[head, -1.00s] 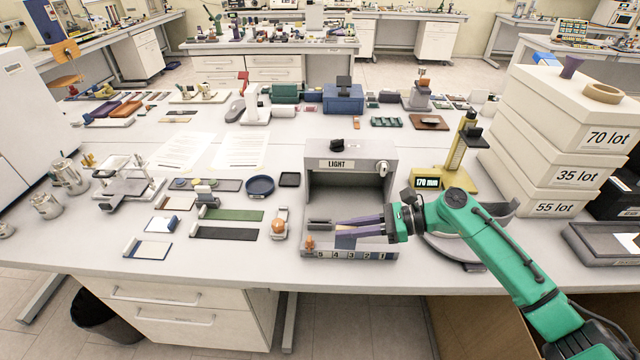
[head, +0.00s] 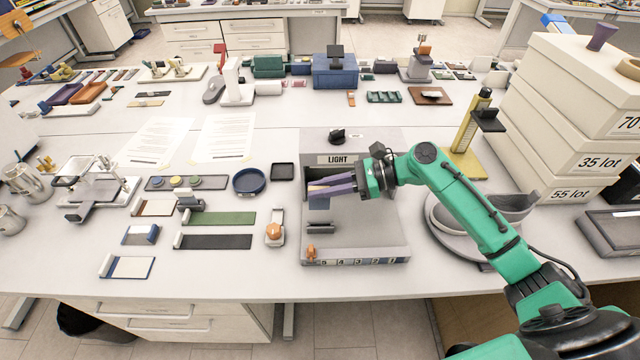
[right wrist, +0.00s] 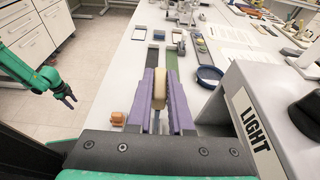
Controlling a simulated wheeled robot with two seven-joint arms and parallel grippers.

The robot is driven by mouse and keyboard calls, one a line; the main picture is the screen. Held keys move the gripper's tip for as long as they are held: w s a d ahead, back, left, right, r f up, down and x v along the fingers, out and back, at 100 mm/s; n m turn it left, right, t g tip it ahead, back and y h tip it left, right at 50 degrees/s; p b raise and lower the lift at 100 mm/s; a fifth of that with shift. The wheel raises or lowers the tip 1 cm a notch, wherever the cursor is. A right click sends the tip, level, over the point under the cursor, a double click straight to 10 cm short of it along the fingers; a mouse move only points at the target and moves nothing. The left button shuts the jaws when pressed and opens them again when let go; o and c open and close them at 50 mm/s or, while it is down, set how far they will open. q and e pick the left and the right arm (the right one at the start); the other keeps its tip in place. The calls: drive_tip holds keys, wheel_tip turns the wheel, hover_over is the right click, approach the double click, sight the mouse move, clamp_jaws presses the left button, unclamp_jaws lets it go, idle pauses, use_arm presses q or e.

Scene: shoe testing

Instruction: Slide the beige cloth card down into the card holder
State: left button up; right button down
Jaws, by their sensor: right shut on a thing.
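My right gripper (head: 312,189) is in front of the LIGHT booth's opening, above the booth floor, its purple fingers pointing left. It is shut on the beige cloth card, seen edge-on as a beige strip (right wrist: 160,88) between the fingers in the right wrist view. In the head view a small blue part (head: 320,203) shows just under the fingers; most of the card is hidden. A small dark grey slotted block (head: 320,228), which looks like the card holder, stands on the booth floor below the gripper, apart from it. My left gripper (right wrist: 66,98) is far off, its fingers apart.
The LIGHT booth (head: 352,145) stands around the gripper, with a numbered front strip (head: 360,262) and an orange piece (head: 311,252). Left are an orange-knobbed device (head: 274,233), dark strip (head: 213,242) and blue dish (head: 249,180). Right are a round stand (head: 470,225) and stacked boxes.

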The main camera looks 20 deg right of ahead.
sight(322, 204)
drive_tip(key=shift+r+p, duration=0.15)
drive_tip(key=shift+p, duration=0.15)
drive_tip(key=shift+w+d+p, duration=0.1)
drive_tip(key=shift+d+p, duration=0.05)
drive_tip(key=shift+p, duration=0.3)
wheel_tip(322, 204, down, 5)
drive_tip(key=b, duration=0.2)
drive_tip(key=shift+w+b, duration=0.15)
drive_tip(key=shift+b, duration=0.15)
drive_tip(key=shift+f, duration=0.7)
use_arm(q)
drive_tip(key=shift+w+f, duration=0.65)
drive_tip(key=shift+r, duration=0.1)
use_arm(e)
drive_tip(key=shift+r, duration=0.1)
use_arm(q)
drive_tip(key=shift+s+r, duration=0.1)
drive_tip(key=shift+r, duration=0.25)
